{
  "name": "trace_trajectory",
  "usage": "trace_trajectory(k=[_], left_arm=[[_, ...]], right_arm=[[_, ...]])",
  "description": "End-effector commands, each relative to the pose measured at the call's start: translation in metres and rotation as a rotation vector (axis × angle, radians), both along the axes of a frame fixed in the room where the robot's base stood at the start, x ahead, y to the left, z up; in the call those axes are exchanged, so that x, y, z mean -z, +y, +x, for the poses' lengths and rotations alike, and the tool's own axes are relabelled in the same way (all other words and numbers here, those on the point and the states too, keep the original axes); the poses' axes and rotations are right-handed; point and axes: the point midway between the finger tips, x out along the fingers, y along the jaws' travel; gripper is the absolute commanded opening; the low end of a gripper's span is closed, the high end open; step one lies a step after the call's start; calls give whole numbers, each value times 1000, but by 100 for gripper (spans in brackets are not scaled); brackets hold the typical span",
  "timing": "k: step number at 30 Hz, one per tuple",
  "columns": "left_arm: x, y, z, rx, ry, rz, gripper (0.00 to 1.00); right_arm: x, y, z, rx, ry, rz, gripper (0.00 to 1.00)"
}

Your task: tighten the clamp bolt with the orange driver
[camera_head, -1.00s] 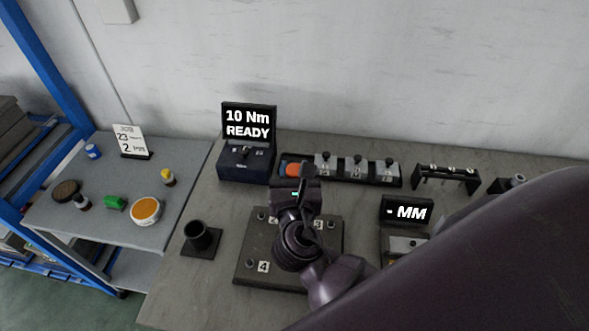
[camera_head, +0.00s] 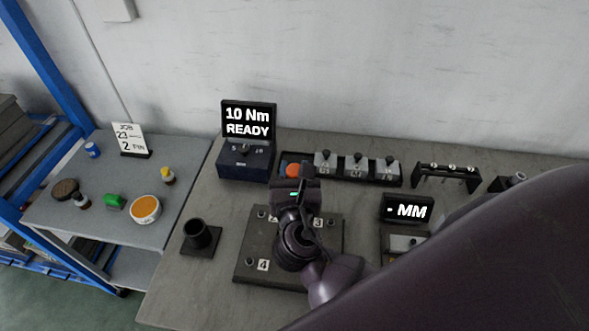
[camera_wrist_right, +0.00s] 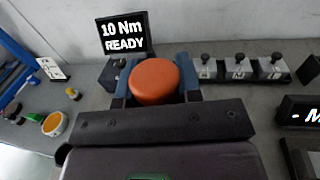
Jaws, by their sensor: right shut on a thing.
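The orange driver (camera_wrist_right: 154,80) shows its round orange top between the two fingers of my right gripper (camera_wrist_right: 153,88) in the right wrist view. The fingers are shut on it. In the head view a bit of the driver's orange (camera_head: 293,170) shows just beyond my right gripper (camera_head: 291,184), which is over the far part of a dark plate (camera_head: 255,272) with numbered bolts. Marks 3 and 4 can be read on the plate. My wrist hides the plate's middle, the driver's lower end and any bolt under it. My left gripper is not in view.
A controller (camera_head: 245,165) with a screen reading "10 Nm READY" stands behind the plate. A rack of several grey pieces (camera_head: 357,167) is at the back. An empty dark holder (camera_head: 201,237) stands left of the plate. An "MM" display (camera_head: 407,210) is at right.

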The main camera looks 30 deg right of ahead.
Motion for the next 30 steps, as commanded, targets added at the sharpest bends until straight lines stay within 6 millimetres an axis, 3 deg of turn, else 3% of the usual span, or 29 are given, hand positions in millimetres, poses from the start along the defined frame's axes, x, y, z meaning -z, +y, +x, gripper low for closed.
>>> trace_trajectory(k=[30], left_arm=[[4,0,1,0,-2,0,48]], right_arm=[[9,0,0,-1,-1,0,0]])
